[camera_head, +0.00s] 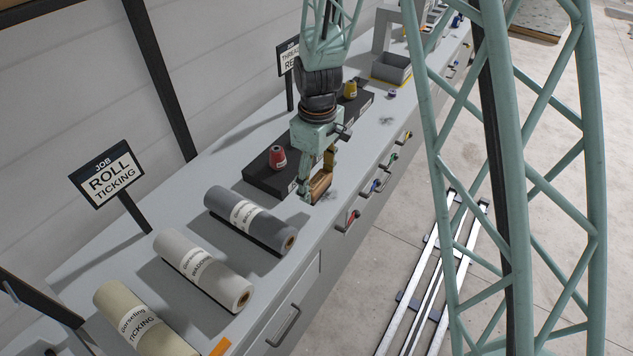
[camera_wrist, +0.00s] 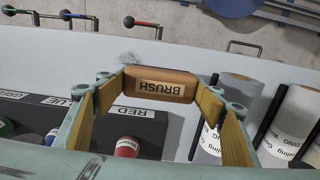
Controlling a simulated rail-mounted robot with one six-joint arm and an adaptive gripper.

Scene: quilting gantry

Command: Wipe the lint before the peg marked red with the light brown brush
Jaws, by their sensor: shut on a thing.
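My gripper (camera_head: 318,184) is shut on a light brown brush (camera_head: 321,183) low over the front of the bench. In the wrist view the brush (camera_wrist: 160,86), labelled BRUSH, sits between the yellow finger pads. The label RED (camera_wrist: 129,100) is on the dark peg rack (camera_wrist: 90,123); a red spool (camera_wrist: 126,147) is behind it, also in the head view (camera_head: 277,158). A grey lint patch (camera_wrist: 130,57) lies on the bench before that label, just past the brush. In the head view this lint (camera_head: 331,196) is beside the brush. I cannot tell whether bristles touch the bench.
Fabric rolls (camera_head: 248,218) lie left of the rack. Another lint patch (camera_head: 386,121) lies farther along the bench, before a yellow spool (camera_head: 350,89). A grey bin (camera_head: 391,69) stands beyond.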

